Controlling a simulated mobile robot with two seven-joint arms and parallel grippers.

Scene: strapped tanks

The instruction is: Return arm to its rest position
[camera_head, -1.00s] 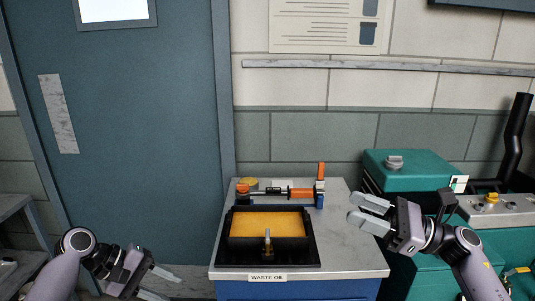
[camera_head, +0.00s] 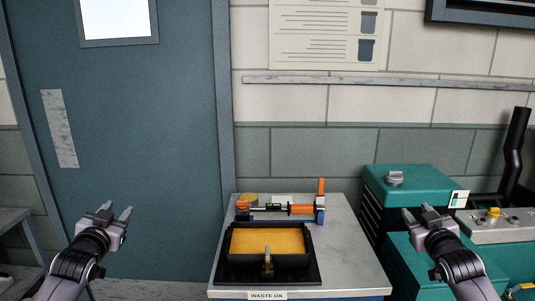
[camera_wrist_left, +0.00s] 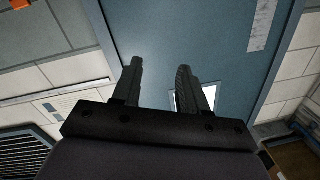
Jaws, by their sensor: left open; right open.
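My left gripper (camera_head: 115,213) is raised in front of the blue door at the left of the head view, open and empty. In the left wrist view its two fingers (camera_wrist_left: 167,85) stand apart with nothing between them. My right gripper (camera_head: 427,211) is open and empty at the right, pointing up in front of the green machine. Both arms come up from the bottom edge in a similar pose, apart from each other and from the waste-oil bench (camera_head: 347,258).
A black tray (camera_head: 226,270) with orange-yellow contents and an orange clamp-like tool (camera_head: 290,209) sit on the bench. A green machine (camera_head: 417,187) with a black pipe (camera_head: 514,150) stands at the right. The blue door (camera_head: 150,150) is at the left.

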